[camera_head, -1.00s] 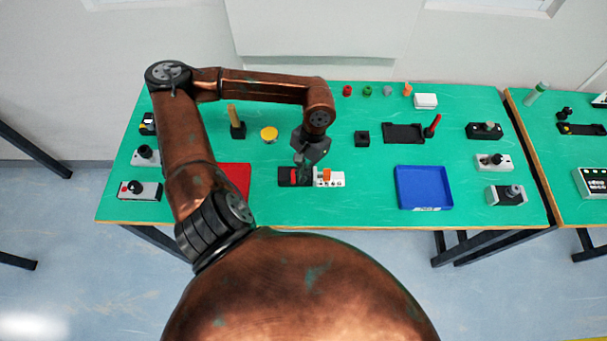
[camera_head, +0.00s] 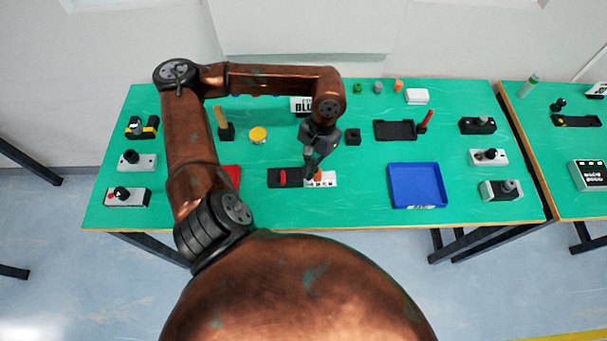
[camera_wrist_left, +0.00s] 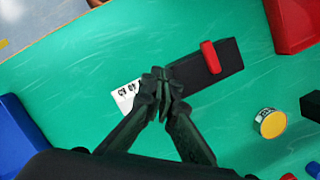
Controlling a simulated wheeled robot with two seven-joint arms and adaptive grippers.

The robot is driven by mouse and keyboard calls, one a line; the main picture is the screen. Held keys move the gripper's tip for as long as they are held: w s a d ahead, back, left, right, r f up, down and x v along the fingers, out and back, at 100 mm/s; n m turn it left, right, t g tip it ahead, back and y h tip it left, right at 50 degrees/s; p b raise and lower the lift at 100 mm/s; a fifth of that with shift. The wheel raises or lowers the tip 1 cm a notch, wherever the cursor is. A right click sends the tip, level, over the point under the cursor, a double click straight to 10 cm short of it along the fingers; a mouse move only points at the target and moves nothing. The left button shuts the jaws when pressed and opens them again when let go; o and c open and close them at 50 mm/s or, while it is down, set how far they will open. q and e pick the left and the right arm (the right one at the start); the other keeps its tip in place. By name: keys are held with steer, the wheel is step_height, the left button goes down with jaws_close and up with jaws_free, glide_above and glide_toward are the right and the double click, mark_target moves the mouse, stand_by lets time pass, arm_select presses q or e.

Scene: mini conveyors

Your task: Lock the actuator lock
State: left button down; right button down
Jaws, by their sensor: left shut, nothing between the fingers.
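The device with the lock lies near the front middle of the table. In the left wrist view the red handle (camera_wrist_left: 210,57) lies across the black base (camera_wrist_left: 190,75), and the white block (camera_wrist_left: 124,97) is partly covered by my fingers. Contact cannot be told.
A red tray (camera_head: 232,178) is left of the device, partly behind my arm. A blue tray (camera_head: 417,186) is at its right. A yellow-topped can (camera_head: 258,135) and a small black block (camera_head: 352,136) stand behind. Green table surface is clear between the device and the blue tray.

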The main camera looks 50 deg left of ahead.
arm_select(q)
step_height(320, 180, up, 7)
steer(key=d, duration=0.1)
steer(key=shift+w+r, duration=0.2)
steer(key=shift+w, duration=0.15)
stand_by(0.3)
